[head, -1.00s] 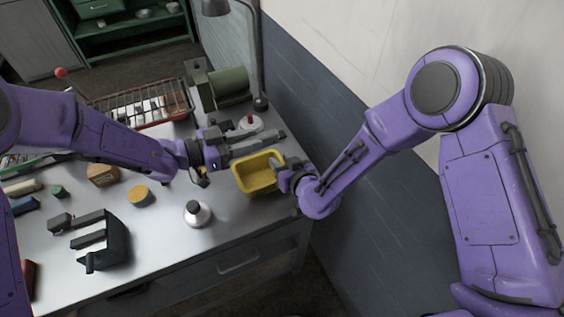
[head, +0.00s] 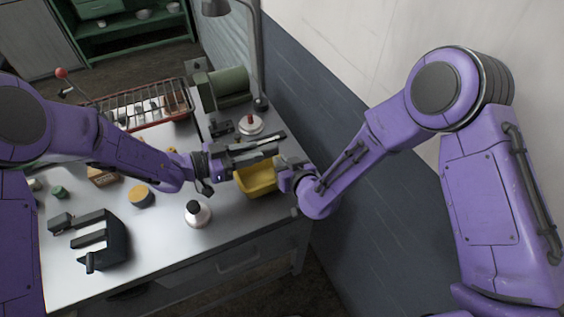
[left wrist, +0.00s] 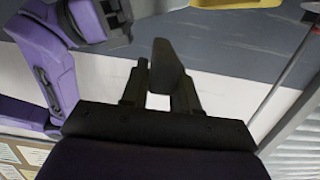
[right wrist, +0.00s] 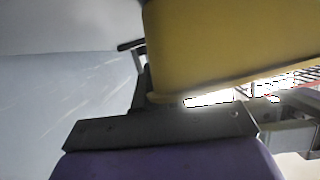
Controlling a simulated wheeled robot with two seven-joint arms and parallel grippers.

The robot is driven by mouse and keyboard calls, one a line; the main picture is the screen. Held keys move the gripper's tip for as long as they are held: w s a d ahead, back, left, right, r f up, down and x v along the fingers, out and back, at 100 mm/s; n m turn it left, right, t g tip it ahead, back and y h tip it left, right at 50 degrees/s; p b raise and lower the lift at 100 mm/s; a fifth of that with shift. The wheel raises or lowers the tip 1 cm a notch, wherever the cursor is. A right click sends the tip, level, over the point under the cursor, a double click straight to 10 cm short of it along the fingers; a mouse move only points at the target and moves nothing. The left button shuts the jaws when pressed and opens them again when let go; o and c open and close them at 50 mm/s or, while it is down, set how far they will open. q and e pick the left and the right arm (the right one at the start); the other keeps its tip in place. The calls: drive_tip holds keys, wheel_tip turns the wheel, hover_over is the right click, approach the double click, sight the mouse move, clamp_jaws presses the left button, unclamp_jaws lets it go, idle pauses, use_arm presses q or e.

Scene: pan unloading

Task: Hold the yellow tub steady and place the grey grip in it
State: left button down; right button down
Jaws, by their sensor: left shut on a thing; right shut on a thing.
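The yellow tub (head: 258,183) stands near the right end of the workbench and fills the upper part of the right wrist view (right wrist: 230,45). My right gripper (head: 284,176) is shut on its right side. My left gripper (head: 270,148) is over the tub's far part, its fingers pointing right. It is shut on the grey grip, which shows as a grey wedge between the fingers in the left wrist view (left wrist: 167,68). In the head view the left gripper covers part of the tub's opening, and the grip is hard to tell from the fingers.
A white bottle with a dark cap (head: 197,214) stands left of the tub. A white round thing with a red knob (head: 249,124) and a lamp (head: 259,60) are behind. A wire rack (head: 140,106), a yellow-topped round (head: 140,196) and a black stand (head: 100,243) are further left.

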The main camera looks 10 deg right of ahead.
use_arm(q)
drive_tip(key=shift+f, duration=1.25)
drive_tip(key=c, duration=0.8)
unclamp_jaws()
drive_tip(key=shift+f, duration=0.1)
drive_tip(key=v, duration=0.8)
use_arm(e)
drive_tip(key=c, duration=1.2)
unclamp_jaws()
drive_tip(key=shift+o, duration=0.2)
drive_tip(key=shift+s, duration=0.1)
